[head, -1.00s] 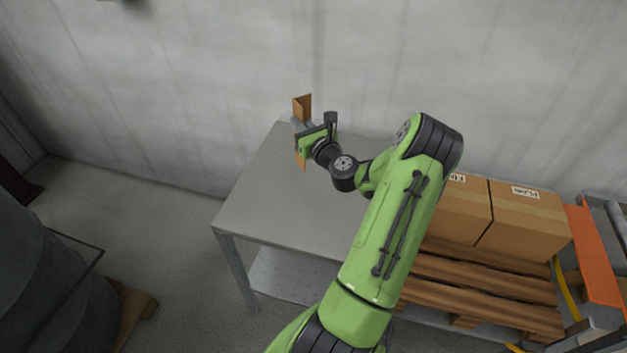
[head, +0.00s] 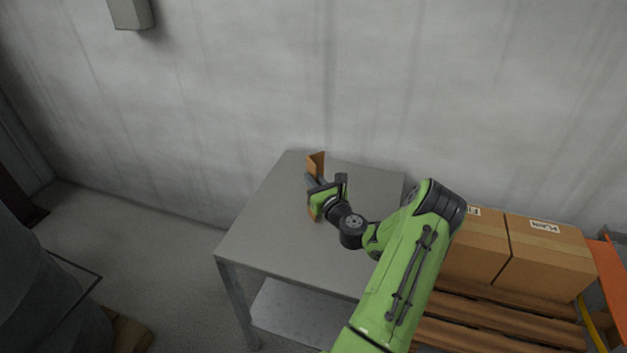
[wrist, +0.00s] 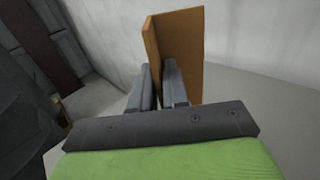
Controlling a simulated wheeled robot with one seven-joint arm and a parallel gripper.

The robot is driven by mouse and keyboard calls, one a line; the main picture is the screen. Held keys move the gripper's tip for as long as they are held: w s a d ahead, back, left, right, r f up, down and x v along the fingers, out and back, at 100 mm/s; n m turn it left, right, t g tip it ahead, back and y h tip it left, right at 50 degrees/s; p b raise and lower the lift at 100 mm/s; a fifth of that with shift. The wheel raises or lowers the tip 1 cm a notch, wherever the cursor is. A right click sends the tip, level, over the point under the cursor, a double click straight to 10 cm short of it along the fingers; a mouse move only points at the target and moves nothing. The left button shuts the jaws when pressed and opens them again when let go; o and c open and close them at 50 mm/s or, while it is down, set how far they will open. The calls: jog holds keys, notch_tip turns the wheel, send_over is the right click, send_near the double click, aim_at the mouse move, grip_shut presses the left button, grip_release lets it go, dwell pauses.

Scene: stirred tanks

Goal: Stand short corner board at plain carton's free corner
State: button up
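The short corner board (head: 316,162) is a brown, upright L-shaped strip over the grey table. My gripper (head: 314,186) is shut on it partway up, with board showing above and below the fingers. In the wrist view the board (wrist: 180,50) rises between and beyond the two grey fingers (wrist: 160,88). Its lower end is hidden there, and I cannot tell if it touches the table. The plain carton (head: 550,262), a brown taped box labelled PLAIN, sits at the right on a pallet. My arm is between the board and the cartons.
Another brown carton (head: 478,250) stands left of the plain carton, partly hidden by my arm. Both rest on a wooden pallet (head: 490,318). The grey table (head: 270,235) is otherwise bare. An orange panel (head: 612,275) stands at the far right; a concrete wall is behind.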

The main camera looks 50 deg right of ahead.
jog(key=o, duration=0.3)
